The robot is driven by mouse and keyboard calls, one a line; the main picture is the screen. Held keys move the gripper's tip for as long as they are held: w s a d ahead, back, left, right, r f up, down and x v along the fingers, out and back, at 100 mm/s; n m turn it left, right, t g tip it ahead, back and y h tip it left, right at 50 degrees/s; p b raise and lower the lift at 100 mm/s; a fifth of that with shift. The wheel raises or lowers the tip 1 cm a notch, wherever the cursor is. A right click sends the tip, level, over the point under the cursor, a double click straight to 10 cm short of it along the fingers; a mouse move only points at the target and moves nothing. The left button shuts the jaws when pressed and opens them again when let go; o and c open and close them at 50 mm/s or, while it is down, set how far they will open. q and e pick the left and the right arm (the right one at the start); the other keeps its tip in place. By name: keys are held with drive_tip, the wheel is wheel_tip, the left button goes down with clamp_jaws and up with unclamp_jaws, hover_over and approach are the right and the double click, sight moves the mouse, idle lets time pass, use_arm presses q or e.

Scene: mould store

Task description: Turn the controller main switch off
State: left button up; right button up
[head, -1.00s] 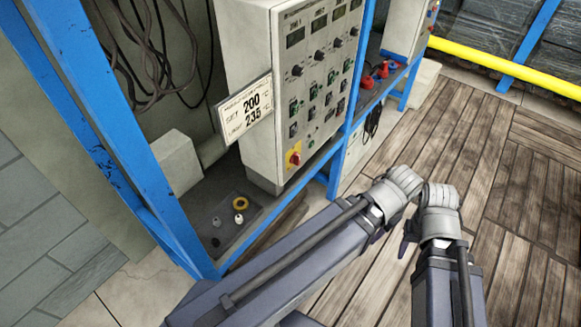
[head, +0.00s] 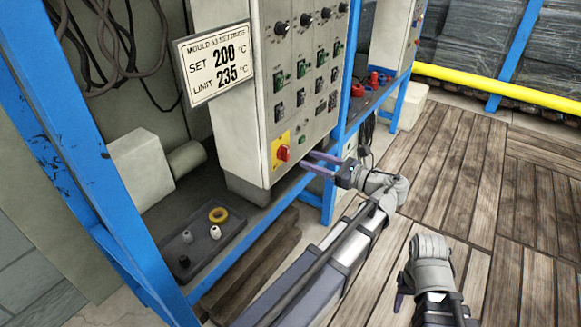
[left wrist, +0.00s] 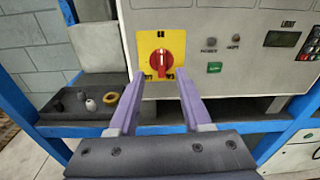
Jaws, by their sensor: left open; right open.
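The controller (head: 250,100) is a pale grey cabinet on a blue rack. Its main switch is a red rotary knob (head: 283,153) on a yellow plate (head: 275,150) at the lower front corner. In the left wrist view the knob (left wrist: 161,63) stands upright, ahead of my left gripper (left wrist: 160,76). That gripper (head: 314,164) is open, its purple fingers pointing at the panel just right of the knob in the head view. Contact cannot be told. My right gripper (head: 400,298) is low at the right, over the floor, and seen only in part.
A sign (head: 216,65) reads SET 200, LIMIT 235. A dark tray (head: 205,245) holds a yellow ring (head: 218,214) and small fittings. A blue post (head: 350,80) stands right of the cabinet. The wooden floor (head: 470,180) is clear at the right.

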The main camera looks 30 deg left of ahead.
sight(288, 148)
use_arm(q)
drive_tip(key=shift+m+y, duration=0.3)
drive_tip(key=shift+y, duration=0.1)
drive_tip(key=shift+w+a+r, duration=0.1)
drive_tip(key=shift+w+a, duration=0.05)
drive_tip(key=shift+a, duration=1.2)
drive_tip(key=shift+w+a+r, duration=0.1)
drive_tip(key=shift+w+a, duration=0.1)
drive_tip(key=shift+a, duration=1.15)
drive_tip(key=shift+w+a+r, duration=0.1)
drive_tip(key=shift+w+a, duration=0.05)
drive_tip(key=shift+a, duration=1.2)
drive_tip(key=shift+f, duration=0.1)
clamp_jaws()
